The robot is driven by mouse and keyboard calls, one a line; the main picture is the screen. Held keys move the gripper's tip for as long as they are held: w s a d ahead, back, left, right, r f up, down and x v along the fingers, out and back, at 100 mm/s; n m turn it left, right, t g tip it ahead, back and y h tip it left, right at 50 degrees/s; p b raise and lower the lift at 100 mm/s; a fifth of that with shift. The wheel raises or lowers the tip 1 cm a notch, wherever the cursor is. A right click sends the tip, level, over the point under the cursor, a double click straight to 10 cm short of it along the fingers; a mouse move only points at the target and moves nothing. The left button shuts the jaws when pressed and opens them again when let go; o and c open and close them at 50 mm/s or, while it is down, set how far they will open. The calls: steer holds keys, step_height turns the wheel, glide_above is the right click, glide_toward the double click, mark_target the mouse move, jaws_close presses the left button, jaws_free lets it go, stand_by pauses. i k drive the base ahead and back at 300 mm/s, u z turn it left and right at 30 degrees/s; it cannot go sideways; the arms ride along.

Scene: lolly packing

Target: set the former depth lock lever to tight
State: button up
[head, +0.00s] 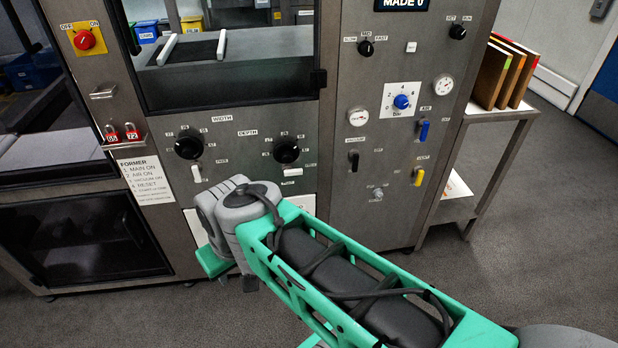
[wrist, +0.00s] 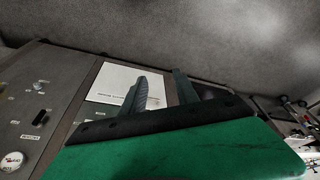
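The depth lock lever (head: 292,172) is a small white lever below the black DEPTH dial (head: 286,152) in the head view. The lever does not show in the wrist view. My gripper (wrist: 160,73) shows in the wrist view with its two dark fingers apart and nothing between them. In the head view my arm hides the fingers; my grey wrist is below and left of the lever, apart from it in the picture.
A similar white lever (head: 196,173) stands upright below the WIDTH dial (head: 188,147). To the right are a black lever (head: 353,160), a blue lever (head: 423,131), a yellow lever (head: 418,177) and a gauge (head: 359,117). A side table (head: 497,113) holds boards. Grey floor lies open at right.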

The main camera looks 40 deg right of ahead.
mark_target(287, 172)
steer(key=z, duration=1)
steer(key=k, duration=0.65)
steer(key=u, duration=0.5)
steer(key=i, duration=0.45)
steer(key=u, duration=0.5)
steer(key=i, duration=0.95)
steer(key=z, duration=0.5)
